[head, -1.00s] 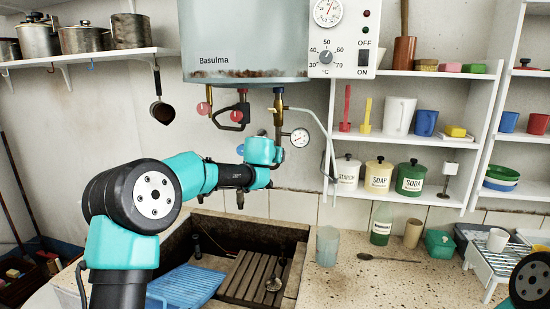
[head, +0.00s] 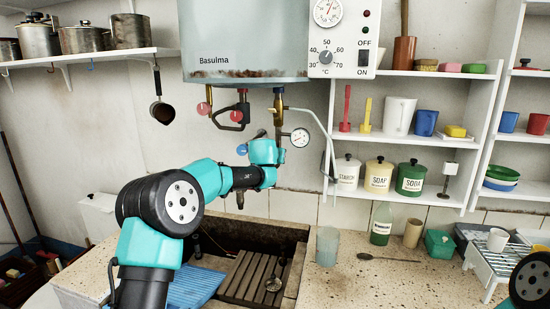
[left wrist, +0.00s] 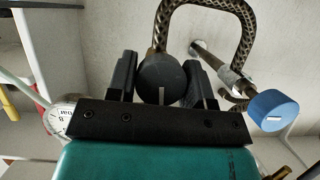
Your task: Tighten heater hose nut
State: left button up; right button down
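The grey round nut (left wrist: 160,78), with a white mark, sits at the end of a braided hose (left wrist: 243,40) in the left wrist view. My left gripper (left wrist: 160,65) has its two black fingers on either side of the nut. The fingers stand apart, with a gap visible at the right finger; contact on the left side is unclear. In the head view my left gripper (head: 264,150) is below the heater tank (head: 245,40), beside the pressure gauge (head: 300,137); the nut is hidden there by the gripper. My right gripper is out of view.
A blue knob (left wrist: 272,111) on a metal pipe is close to the right finger; it also shows in the head view (head: 242,150). Red valve knobs (head: 236,115) hang under the tank. A stone trough (head: 290,235) lies below, and shelves (head: 430,138) stand at the right.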

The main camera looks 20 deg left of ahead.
pick_arm(q)
jog(key=c, duration=0.4)
jog(key=shift+m+y, duration=0.3)
jog(key=shift+m, duration=0.2)
jog(key=shift+c, duration=0.3)
jog(key=o, duration=0.9)
jog(key=shift+o, duration=0.2)
jog(key=shift+s, duration=0.1)
jog(key=v, duration=1.7)
jog(key=shift+r, duration=0.15)
jog(key=shift+s, duration=0.1)
